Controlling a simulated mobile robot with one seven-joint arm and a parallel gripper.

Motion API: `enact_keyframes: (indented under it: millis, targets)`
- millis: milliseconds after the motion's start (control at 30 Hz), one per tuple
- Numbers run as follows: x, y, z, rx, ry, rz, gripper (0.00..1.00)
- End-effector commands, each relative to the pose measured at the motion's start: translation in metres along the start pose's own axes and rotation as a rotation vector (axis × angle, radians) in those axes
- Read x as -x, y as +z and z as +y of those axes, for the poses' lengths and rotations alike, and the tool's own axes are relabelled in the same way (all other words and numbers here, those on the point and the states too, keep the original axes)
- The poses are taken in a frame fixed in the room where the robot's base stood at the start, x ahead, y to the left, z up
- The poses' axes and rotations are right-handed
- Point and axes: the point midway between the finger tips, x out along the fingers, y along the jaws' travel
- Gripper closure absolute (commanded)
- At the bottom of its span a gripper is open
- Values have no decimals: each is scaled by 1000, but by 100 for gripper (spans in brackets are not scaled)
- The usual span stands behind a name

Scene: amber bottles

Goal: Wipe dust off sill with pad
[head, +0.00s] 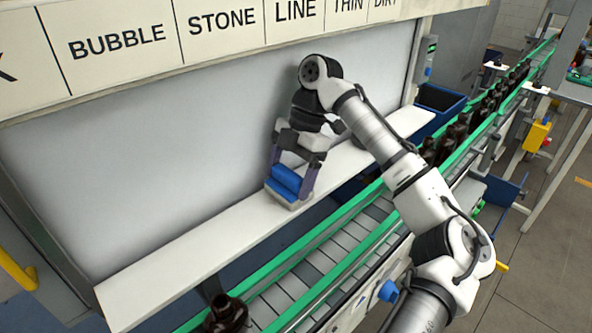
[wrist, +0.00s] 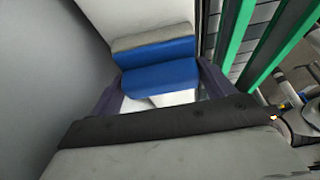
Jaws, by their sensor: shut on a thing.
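The pad is blue with a pale grey base (head: 287,184) and sits at the white sill (head: 190,237), under the grey-white panel. My gripper (head: 290,178) points down with its two purple fingers shut on the pad's sides. In the wrist view the pad (wrist: 158,65) lies between the fingers, its grey edge at the far side. The pad appears to rest on the sill, but I cannot be sure its underside touches. I cannot make out dust on the sill in either view. Bare sill shows to the left and right of the pad.
A conveyor with green rails (head: 330,240) runs along the sill's front, with a dark bottle (head: 228,313) near the bottom and several more at the upper right. The upright panel (head: 170,140) stands behind the sill. A blue bin (head: 438,103) is beyond the sill's right end.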

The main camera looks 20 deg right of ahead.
Motion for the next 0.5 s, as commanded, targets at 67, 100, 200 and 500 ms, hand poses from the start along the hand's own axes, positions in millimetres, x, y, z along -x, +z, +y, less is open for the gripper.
enact_keyframes:
  millis: [67,100,200,500]
  targets:
    - [-3,-7,0,3,0,1,46]
    - [-4,-10,0,3,-1,1,46]
    - [-6,-16,0,1,0,1,46]
    - [-12,-29,-1,3,0,1,46]
